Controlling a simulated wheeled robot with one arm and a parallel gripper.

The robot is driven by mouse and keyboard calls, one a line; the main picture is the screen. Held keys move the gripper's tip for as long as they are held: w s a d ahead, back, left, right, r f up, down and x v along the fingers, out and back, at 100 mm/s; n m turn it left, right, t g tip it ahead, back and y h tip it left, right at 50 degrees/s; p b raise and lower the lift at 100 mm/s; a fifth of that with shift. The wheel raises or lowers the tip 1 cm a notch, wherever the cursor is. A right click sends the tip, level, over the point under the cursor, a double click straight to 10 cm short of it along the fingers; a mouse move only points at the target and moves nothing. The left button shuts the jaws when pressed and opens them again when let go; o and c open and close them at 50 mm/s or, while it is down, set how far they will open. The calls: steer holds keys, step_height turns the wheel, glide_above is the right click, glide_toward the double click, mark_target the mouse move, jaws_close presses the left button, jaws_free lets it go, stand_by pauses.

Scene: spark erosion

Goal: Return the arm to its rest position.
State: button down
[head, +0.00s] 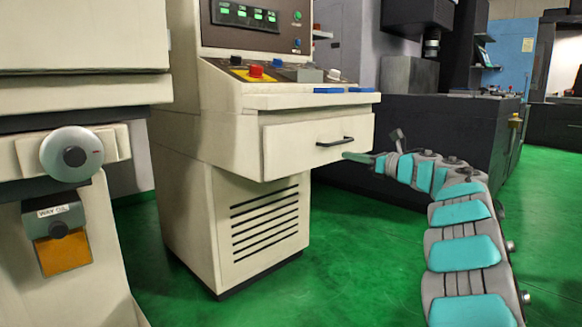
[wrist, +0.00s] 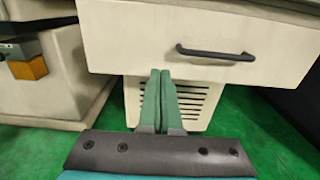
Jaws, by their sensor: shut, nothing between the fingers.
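My arm, grey with teal pads, rises from the lower right of the head view and bends left. My gripper (head: 350,156) is at its end, in front of the cream console's drawer. In the wrist view my gripper (wrist: 161,74) shows two green fingers side by side, shut with nothing between them. The fingertips overlap the lower edge of the drawer (wrist: 130,35) in that view; I cannot tell whether they touch it. The drawer's dark handle (wrist: 215,53) is to the right of the fingers and apart from them.
The control console (head: 190,190) carries buttons, a red knob (head: 256,71) and a display (head: 243,14). A cream machine with a round handwheel (head: 72,154) stands at the left. A dark machine (head: 445,125) stands behind my arm. Green floor (head: 350,260) is open between console and arm.

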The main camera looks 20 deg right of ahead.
steer(key=s+d+r+m+t+h+p, duration=0.1)
steer(key=d+r+m+h+p, duration=0.1)
steer(key=r+m+h, duration=0.65)
steer(key=s+d+r+m+t+h+p, duration=0.15)
steer(key=r+m+h, duration=0.3)
steer(key=m, duration=0.65)
steer(key=s+a+f+m+g+y+p, duration=0.1)
steer(key=s+a+f+m+g+p, duration=0.1)
steer(key=s+a+f+m+g, duration=0.8)
steer(key=s+a+f+m+g+p, duration=0.35)
steer(key=s+a+f+m, duration=0.5)
steer(key=s+f, duration=0.6)
steer(key=s+a+f+m+g+y+p, duration=0.1)
steer(key=s+a+f+g+y, duration=0.1)
steer(key=s+a, duration=0.7)
steer(key=s+a+f+m+g+y, duration=0.1)
steer(key=s+a+f+g+y, duration=0.2)
steer(key=s+a, duration=0.7)
steer(key=s+f+g, duration=0.2)
steer(key=s+f, duration=0.1)
steer(key=s, duration=0.2)
steer(key=shift+s+a+p, duration=0.15)
steer(key=shift+s+p, duration=0.25)
steer(key=shift+f, duration=0.1)
